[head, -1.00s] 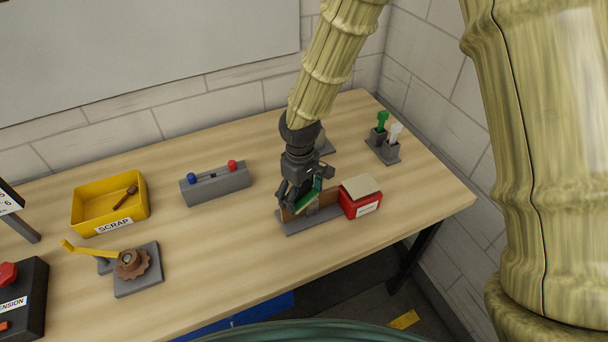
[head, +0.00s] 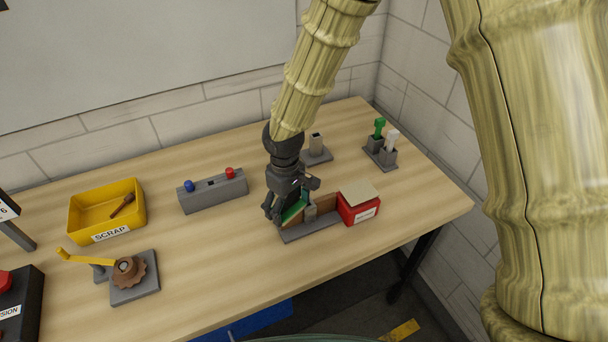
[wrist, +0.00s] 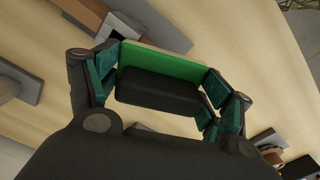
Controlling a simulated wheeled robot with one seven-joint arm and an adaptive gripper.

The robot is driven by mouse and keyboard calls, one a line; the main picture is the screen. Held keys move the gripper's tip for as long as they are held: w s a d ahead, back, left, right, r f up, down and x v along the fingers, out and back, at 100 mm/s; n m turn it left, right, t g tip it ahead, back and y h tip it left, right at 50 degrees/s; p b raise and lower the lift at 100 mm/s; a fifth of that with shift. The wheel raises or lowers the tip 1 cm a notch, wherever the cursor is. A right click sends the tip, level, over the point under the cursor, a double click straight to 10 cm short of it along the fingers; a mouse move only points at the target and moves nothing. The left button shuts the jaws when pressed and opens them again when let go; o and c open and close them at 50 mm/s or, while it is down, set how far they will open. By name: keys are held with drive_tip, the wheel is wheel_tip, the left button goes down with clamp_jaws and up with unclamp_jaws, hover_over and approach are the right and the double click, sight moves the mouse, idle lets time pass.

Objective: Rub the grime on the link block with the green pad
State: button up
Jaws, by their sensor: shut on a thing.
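My gripper (head: 287,207) is shut on the green pad, seen in the head view (head: 296,211) and, with its black backing, between the fingers in the wrist view (wrist: 160,62). Another grey-tan block (head: 316,143) stands on a base farther back. I cannot tell which is the link block, nor make out grime or pad contact.
A red box (head: 360,207) adjoins the stand's right end. Green and white-handled tools (head: 380,148) stand behind it. A grey button box (head: 213,192), yellow scrap bin (head: 108,222) and gear crank (head: 130,275) are to the left. The table's front middle is clear.

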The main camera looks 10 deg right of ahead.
sight(302, 202)
drive_tip(key=shift+w+d+p, duration=0.2)
drive_tip(key=shift+w+d, duration=0.1)
drive_tip(key=shift+d, duration=0.65)
drive_tip(key=shift+w+d+p, duration=0.15)
drive_tip(key=shift+w+d, duration=0.15)
drive_tip(key=shift+d, duration=0.6)
drive_tip(key=shift+w+d+r+p, duration=0.1)
drive_tip(key=shift+d+r+p, duration=0.05)
drive_tip(key=shift+r+p, duration=0.2)
wheel_tip(302, 202, up, 4)
drive_tip(key=shift+r+p, duration=0.2)
drive_tip(key=shift+p, duration=1)
drive_tip(key=shift+r+p, duration=0.6)
drive_tip(key=shift+r, duration=0.05)
drive_tip(key=shift+r+p, duration=0.75)
drive_tip(key=shift+r, duration=0.3)
